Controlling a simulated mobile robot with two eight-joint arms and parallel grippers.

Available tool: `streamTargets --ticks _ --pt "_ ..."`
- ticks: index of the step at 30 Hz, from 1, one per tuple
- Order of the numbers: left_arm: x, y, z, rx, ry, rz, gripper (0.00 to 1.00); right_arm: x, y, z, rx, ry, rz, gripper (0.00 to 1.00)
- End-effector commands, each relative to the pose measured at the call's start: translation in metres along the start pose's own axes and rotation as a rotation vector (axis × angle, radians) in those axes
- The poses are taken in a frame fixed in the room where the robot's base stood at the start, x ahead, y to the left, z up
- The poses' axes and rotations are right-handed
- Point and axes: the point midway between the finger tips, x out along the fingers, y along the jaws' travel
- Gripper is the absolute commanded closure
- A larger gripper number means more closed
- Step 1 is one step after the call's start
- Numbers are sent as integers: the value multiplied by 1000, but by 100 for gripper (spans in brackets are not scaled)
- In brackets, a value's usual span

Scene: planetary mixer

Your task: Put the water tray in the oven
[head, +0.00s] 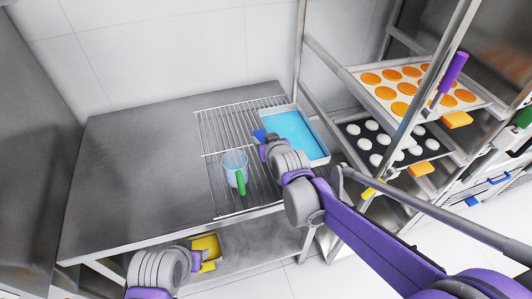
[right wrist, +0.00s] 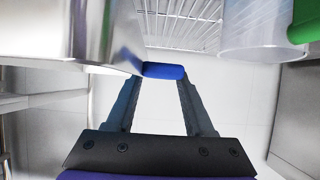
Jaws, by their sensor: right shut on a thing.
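The water tray (head: 325,160) is a shallow metal tray filled with bright blue water. It is at the right end of the steel table in the head view, beside the wire rack. Its metal side (right wrist: 75,35) fills the upper left of the right wrist view. My right gripper (head: 262,138) is at the tray's left edge, shut on its blue handle (right wrist: 163,71); the fingers hide part of it in the head view. My left gripper (head: 204,256) is low at the bottom left, and its fingers are too small to read. I cannot identify the oven.
A clear jug (head: 233,160) with a green handle stands on the wire rack (head: 212,128). The steel table (head: 135,155) is bare to the left. A yellow container (head: 206,243) is on the lower shelf. A rack at right holds trays of orange rounds (head: 356,73) and white balls (head: 348,127).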

Motion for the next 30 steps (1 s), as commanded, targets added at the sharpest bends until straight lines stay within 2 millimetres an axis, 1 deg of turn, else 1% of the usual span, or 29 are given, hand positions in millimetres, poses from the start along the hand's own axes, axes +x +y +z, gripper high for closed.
streamTargets --ticks 1,3,6,11,15,17,19,29,30 --pt "2 0 2 0 -2 0 50 6 0 10 0 0 0 100" --pt "3 0 3 0 -3 0 50 12 0 22 0 0 0 100" --pt "4 0 5 0 -4 0 50 19 0 35 0 1 0 100" --pt "5 0 5 0 -4 0 50 26 0 47 -1 1 0 100" --pt "7 0 7 0 -6 0 50 36 0 65 -1 1 0 100" --pt "8 0 8 0 -6 0 50 39 0 71 -1 1 0 100" --pt "8 0 8 0 -6 0 50 40 0 74 -1 1 0 100" --pt "10 0 10 0 -8 0 50 42 0 77 -1 1 0 100" --pt "10 0 10 0 -8 0 50 42 0 78 0 0 0 45"
